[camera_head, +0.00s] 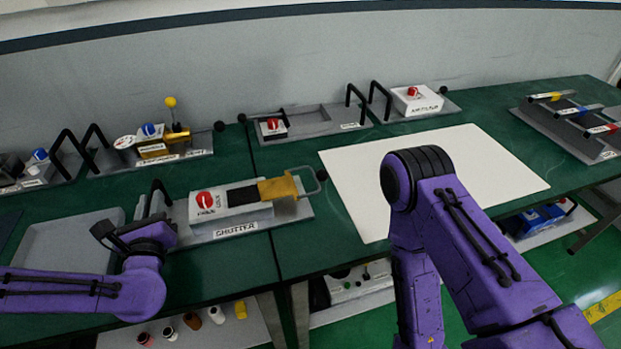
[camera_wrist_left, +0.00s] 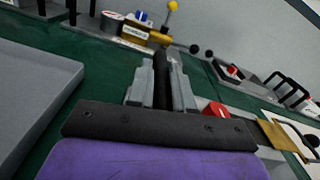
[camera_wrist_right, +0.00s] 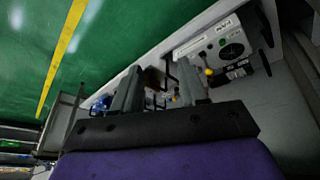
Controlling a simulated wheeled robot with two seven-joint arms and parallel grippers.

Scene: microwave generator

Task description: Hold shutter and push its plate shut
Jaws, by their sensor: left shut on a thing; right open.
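The shutter is a grey base labelled SHUTTER (camera_head: 236,229) on the green table. It carries a white block (camera_head: 240,212) with a red knob (camera_head: 205,199). A yellow plate (camera_head: 279,189) with a wire handle (camera_head: 311,180) sticks out at its right end. A black bar handle (camera_head: 158,187) stands at its left end. My left gripper (camera_head: 161,214) is shut on this black handle, which also shows between its fingers in the left wrist view (camera_wrist_left: 161,72). My right gripper (camera_wrist_right: 160,88) is open and empty, low beside the bench; the head view does not show its fingers.
A grey tray (camera_head: 75,245) lies left of the shutter. A white sheet (camera_head: 480,165) lies to the right, behind my right arm. Other fixtures with handles line the back, including a yellow-lever unit (camera_head: 160,145). A lower shelf holds a white box (camera_wrist_right: 225,48).

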